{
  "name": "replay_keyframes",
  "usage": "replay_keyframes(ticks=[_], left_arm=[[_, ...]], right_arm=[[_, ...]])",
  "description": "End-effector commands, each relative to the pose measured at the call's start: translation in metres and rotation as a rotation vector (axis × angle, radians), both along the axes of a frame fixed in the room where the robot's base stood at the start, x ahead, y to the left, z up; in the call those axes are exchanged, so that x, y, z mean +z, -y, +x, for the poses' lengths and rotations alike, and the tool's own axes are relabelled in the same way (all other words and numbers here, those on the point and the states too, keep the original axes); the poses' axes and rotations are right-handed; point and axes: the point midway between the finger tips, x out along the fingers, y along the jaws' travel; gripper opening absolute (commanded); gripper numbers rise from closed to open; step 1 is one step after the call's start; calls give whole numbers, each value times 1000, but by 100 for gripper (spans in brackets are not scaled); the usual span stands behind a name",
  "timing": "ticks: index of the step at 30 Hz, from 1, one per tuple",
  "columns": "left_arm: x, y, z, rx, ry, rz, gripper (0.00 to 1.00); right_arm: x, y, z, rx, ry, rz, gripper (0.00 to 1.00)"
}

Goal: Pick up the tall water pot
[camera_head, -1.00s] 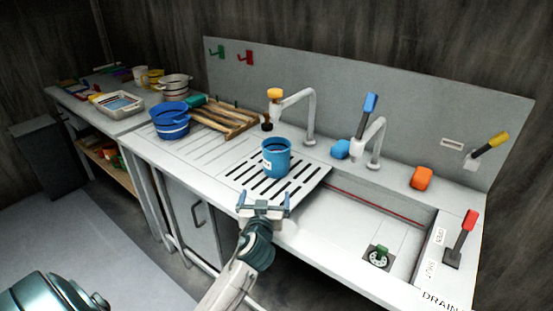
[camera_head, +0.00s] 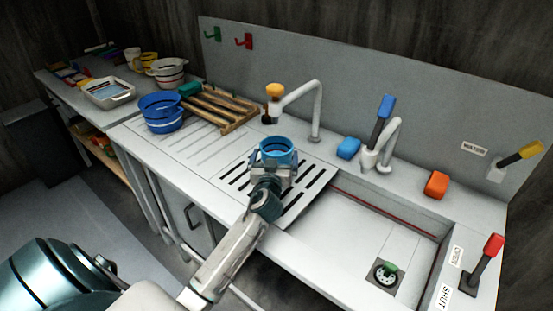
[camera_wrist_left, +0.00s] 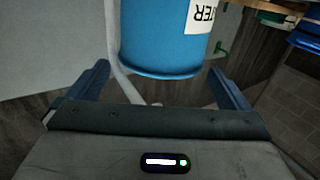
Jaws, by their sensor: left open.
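The tall water pot is a blue cylinder (camera_head: 278,147) standing upright on the slotted drain plate (camera_head: 236,184) left of the sink basin. Its rim shows above my left gripper (camera_head: 272,172), which hides most of its front in the head view. In the left wrist view the blue pot (camera_wrist_left: 165,38) has a white label with dark letters ending in "TER". The gripper's two fingers (camera_wrist_left: 160,88) are spread apart, with the pot ahead and between them. I cannot tell whether they touch it. My right gripper is not in view.
Blue nested bowls (camera_head: 161,112) and a wooden rack (camera_head: 222,108) stand to the left. The sink basin (camera_head: 350,237) is open to the right. A red lever (camera_head: 493,246) stands at the right edge.

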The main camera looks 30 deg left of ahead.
Motion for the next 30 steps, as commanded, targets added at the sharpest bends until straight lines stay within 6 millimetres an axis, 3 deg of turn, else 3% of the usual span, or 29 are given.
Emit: replay_keyframes(ticks=[15, 24, 25, 30], left_arm=[[1, -26, 47, 2, -1, 2, 100], [-1, -28, 52, 0, 0, 1, 100], [-1, -28, 52, 0, 0, 1, 98], [-1, -28, 51, 1, 0, 1, 65]], right_arm=[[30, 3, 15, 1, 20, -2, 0], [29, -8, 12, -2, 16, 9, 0], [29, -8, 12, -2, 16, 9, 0], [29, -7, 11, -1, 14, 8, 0]])
